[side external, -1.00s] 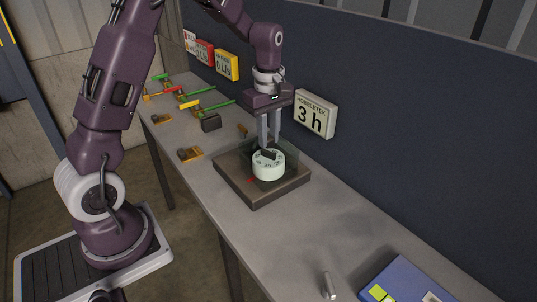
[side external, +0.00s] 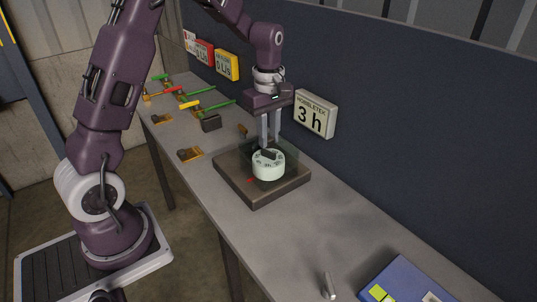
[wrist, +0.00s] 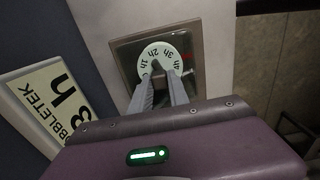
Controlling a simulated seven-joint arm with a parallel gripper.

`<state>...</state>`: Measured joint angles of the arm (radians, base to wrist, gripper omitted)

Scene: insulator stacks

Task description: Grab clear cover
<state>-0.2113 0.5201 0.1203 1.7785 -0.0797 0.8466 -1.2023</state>
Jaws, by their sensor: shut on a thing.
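The clear cover (side external: 289,157) is a see-through box over the white round dial (side external: 268,170) on the brown square base (side external: 262,198). Its edges are faint, and I cannot tell whether it touches the base. My gripper (side external: 269,144) points down above the dial, shut on the clear cover; the exact contact is hard to see. In the wrist view, the two grey fingers (wrist: 160,82) reach over the dial (wrist: 163,54), which carries hour marks. They hide its lower part.
A white "3 h" sign (side external: 314,114) stands against the dark blue panel behind the base. Brown blocks with coloured levers (side external: 205,106) stand farther left. A small metal cylinder (side external: 328,286) and a blue box (side external: 405,283) are at the front right. The grey table between is clear.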

